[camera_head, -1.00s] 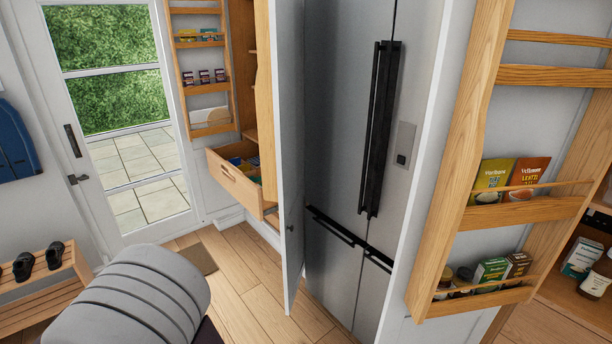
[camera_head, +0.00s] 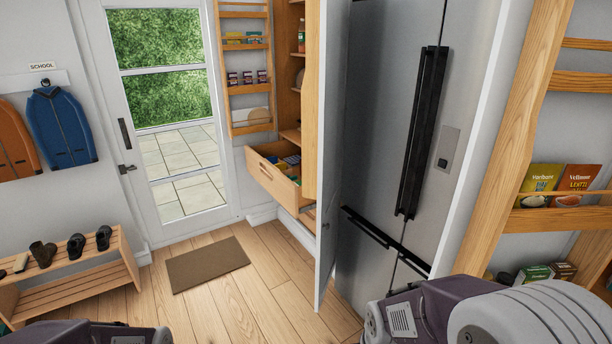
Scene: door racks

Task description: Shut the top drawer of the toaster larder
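A wooden drawer (camera_head: 275,181) is pulled out at the bottom of a tall wooden larder (camera_head: 290,80) left of the fridge. Its front faces left, and small colored packets lie inside. The larder's inner shelves are partly hidden by its open door. I cannot tell from this view whether this is the toaster larder, as no toaster shows. Parts of my arms show at the bottom left and bottom right, well short of the drawer. Neither of my grippers is in view.
The larder's pale door (camera_head: 331,130) stands open beside the steel fridge (camera_head: 385,110). A wooden door rack (camera_head: 520,150) with packets stands open at right. A shoe bench (camera_head: 70,275) stands at left. Wood floor with a brown mat (camera_head: 207,263) lies clear before the glazed door (camera_head: 165,120).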

